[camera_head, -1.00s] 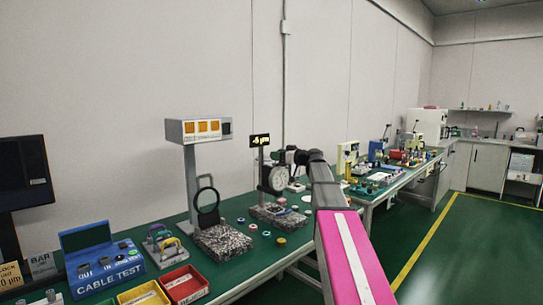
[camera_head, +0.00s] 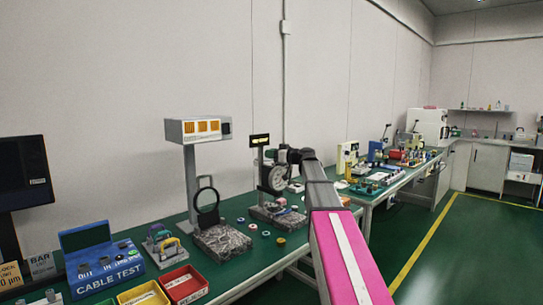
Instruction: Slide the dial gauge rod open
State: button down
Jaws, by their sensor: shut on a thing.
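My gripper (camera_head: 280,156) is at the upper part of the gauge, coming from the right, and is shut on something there. The gauge rod is too small to make out, and the gripper's fingers are mostly hidden by its own body and the gauge.
Left of the gauge stand a round black ring on a stone block (camera_head: 221,242), a tall display box (camera_head: 199,129), a blue cable test box (camera_head: 103,266) and red (camera_head: 184,284) and yellow (camera_head: 144,294) bins. Small coloured rings lie on the bench. More equipment stands on the bench at right.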

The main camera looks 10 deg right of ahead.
jog(key=shift+r, duration=1.4)
jog(key=c, duration=0.9)
grip_release()
jog(key=v, duration=1)
jog(key=shift+s+d, duration=0.25)
jog(key=shift+d, duration=0.05)
jog(key=shift+d, duration=0.1)
